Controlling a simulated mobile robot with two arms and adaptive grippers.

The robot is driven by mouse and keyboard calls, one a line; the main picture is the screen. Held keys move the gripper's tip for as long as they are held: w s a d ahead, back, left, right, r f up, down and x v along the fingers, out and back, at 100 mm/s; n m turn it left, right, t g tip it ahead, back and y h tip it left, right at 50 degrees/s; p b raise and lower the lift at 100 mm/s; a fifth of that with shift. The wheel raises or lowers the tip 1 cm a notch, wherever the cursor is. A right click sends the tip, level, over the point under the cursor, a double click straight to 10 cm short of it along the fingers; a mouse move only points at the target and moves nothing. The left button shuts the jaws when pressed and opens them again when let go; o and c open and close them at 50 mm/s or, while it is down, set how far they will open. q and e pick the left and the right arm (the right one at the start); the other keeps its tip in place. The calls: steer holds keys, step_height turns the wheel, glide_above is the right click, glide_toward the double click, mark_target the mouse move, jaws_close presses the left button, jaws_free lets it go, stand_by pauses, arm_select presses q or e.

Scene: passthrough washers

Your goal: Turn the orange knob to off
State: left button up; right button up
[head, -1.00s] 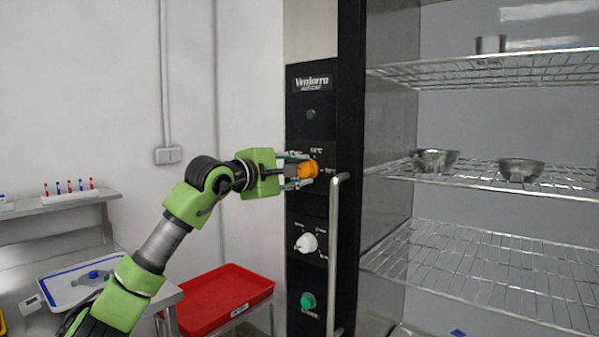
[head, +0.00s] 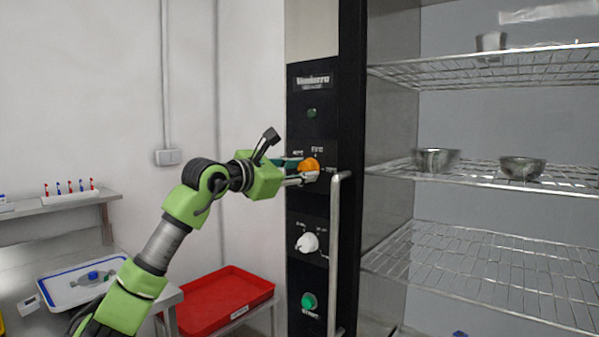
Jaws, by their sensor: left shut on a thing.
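The orange knob (head: 309,164) sits on the black control panel (head: 311,206), with small white markings around its upper side. My left gripper (head: 302,170) is at the knob from the left, shut on it, one finger at its upper left and the other along its lower edge. The fingers hide the knob's left and lower parts. I cannot read the knob's exact setting. My right gripper is not in view.
Below are a white knob (head: 307,243) and a green button (head: 308,301). A vertical metal handle (head: 335,255) stands close right of the knob. Wire shelves (head: 480,175) hold metal bowls. A red tray (head: 222,301) is lower left.

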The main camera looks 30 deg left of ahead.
arm_select(q)
steer(key=shift+d+n, duration=0.1)
steer(key=shift+n, duration=0.2)
stand_by(0.4)
steer(key=o, duration=1.1)
steer(key=shift+c, duration=0.2)
steer(key=shift+w+d, duration=0.15)
steer(key=shift+w, duration=0.1)
steer(key=shift+s, duration=0.1)
steer(key=shift+s+a, duration=0.2)
steer(key=shift+s, duration=0.05)
steer(key=s+a, duration=0.1)
steer(key=s, duration=1)
steer(key=shift+r, duration=0.25)
